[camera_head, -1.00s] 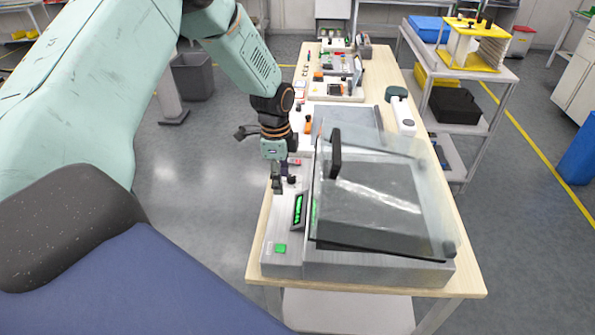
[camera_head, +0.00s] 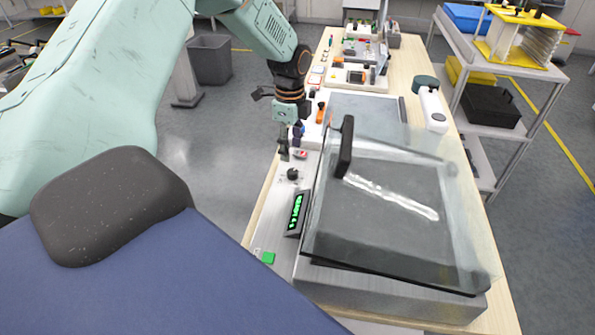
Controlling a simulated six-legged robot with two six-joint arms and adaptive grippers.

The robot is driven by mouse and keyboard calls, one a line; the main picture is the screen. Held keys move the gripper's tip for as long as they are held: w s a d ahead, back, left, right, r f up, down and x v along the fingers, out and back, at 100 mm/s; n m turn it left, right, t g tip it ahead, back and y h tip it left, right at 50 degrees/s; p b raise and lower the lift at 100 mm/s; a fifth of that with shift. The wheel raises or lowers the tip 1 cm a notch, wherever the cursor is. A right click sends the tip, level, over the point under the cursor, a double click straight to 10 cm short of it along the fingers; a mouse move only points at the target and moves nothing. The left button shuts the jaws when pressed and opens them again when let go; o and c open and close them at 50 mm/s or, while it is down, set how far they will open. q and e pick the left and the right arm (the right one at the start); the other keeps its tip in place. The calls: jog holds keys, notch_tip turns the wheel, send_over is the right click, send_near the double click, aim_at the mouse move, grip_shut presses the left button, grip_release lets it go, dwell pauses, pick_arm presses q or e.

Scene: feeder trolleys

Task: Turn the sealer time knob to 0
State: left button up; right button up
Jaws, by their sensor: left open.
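The sealer (camera_head: 385,300) stands at the near end of the long table, with its clear lid (camera_head: 420,165) tilted over the chamber and a black handle (camera_head: 345,147) on the lid. On its left panel are a black knob (camera_head: 292,174), a red switch (camera_head: 301,154), a green-lit display (camera_head: 296,212) and a green button (camera_head: 268,258). The knob's marks are too small to read. My left gripper (camera_head: 284,155) points down just beyond and above the knob, open and apart from it. My right gripper is not in view.
The wooden table (camera_head: 262,207) runs away from me with several small devices at its far end. A grey trolley (camera_head: 478,80) with boxes is at the right. A grey bin (camera_head: 210,60) stands on the floor.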

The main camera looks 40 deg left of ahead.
aim_at(290, 170)
pick_arm(q)
jog(key=shift+s+a+f, duration=0.15)
jog(key=shift+s+f, duration=0.05)
jog(key=shift+f, duration=0.25)
jog(key=shift+s+a+f, duration=0.15)
jog(key=shift+s+f, duration=0.05)
jog(key=shift+f, duration=0.2)
jog(key=f, duration=0.1)
jog(key=d+f, duration=0.2)
jog(key=shift+w+d, duration=0.25)
jog(key=a+f, duration=0.2)
jog(key=shift+s+f, duration=0.15)
jog(key=shift+f, duration=0.25)
jog(key=shift+s+a, duration=0.1)
jog(key=shift+d+r, duration=0.25)
jog(key=shift+d, duration=0.4)
jog(key=shift+w+d, duration=0.25)
jog(key=shift+c, duration=1.4)
jog(key=shift+s+a+f, duration=0.15)
jog(key=shift+a+f, duration=0.1)
jog(key=shift+a, duration=0.45)
jog(key=c, duration=0.4)
jog(key=shift+c, duration=0.9)
jog(key=shift+d+r, duration=0.15)
jog(key=shift+d, duration=0.2)
grip_shut()
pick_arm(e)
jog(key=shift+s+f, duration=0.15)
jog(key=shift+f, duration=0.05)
